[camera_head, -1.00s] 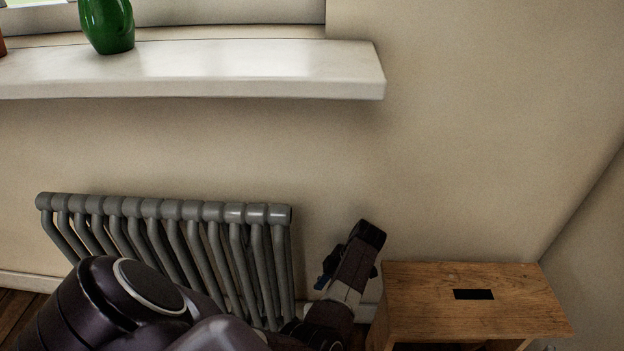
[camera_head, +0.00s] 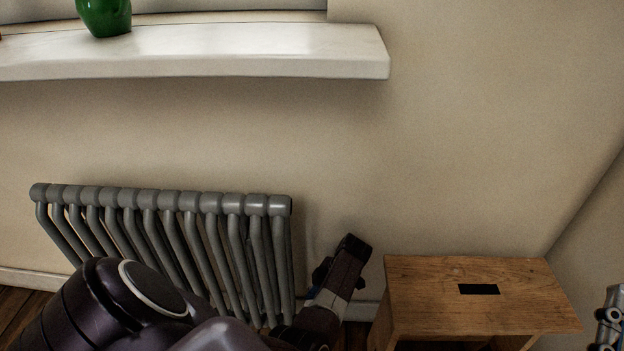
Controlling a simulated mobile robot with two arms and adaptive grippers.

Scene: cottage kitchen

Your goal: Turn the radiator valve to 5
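The grey column radiator (camera_head: 170,200) stands against the wall under the window sill. My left arm comes in from the lower left and covers its lower front part. The end of that arm, with my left gripper (camera_head: 325,270), is beside the radiator's right end, between it and a wooden stool. I cannot make out its fingers or whether they hold anything. The radiator valve is not visible; the arm may hide it. Part of my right gripper (camera_head: 608,320) shows at the lower right edge, and its fingers are too cut off to judge.
The wooden stool (camera_head: 430,278) with a dark slot in its top stands close to the right of my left gripper. A white sill (camera_head: 250,52) with a green vase (camera_head: 106,14) juts out above the radiator. The wall between sill and stool is clear.

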